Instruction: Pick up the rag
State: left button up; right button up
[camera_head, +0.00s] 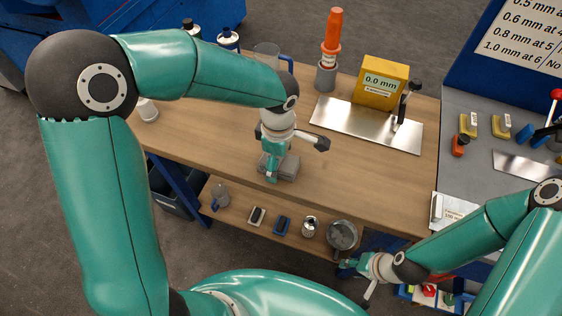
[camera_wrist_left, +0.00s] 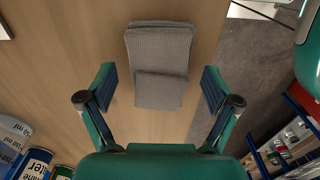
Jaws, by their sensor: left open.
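The rag is a folded grey cloth (camera_head: 287,167) lying flat on the wooden bench top near its front edge. In the left wrist view the rag (camera_wrist_left: 159,62) lies between and beyond my fingers, with a smaller fold on its near part. My left gripper (camera_head: 272,165) is above the rag and partly covers it in the head view. In the left wrist view my left gripper (camera_wrist_left: 160,88) is open, with a finger on either side of the rag and nothing held. My right gripper (camera_head: 358,275) is at the lower right, away from the rag; its jaw state is unclear.
On the bench stand an orange caulking tube (camera_head: 332,40), a yellow gauge box (camera_head: 382,82) with a metal plate (camera_head: 350,127), a clear jug (camera_head: 267,54) and bottles (camera_head: 228,40). A lower shelf (camera_head: 235,211) holds several small items and a metal pot (camera_head: 342,235).

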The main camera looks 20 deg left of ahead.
pick_arm(q)
jog(key=c, duration=1.2)
jog(key=shift+r, duration=0.15)
jog(key=shift+c, duration=0.2)
notch_tip(320, 180, up, 20)
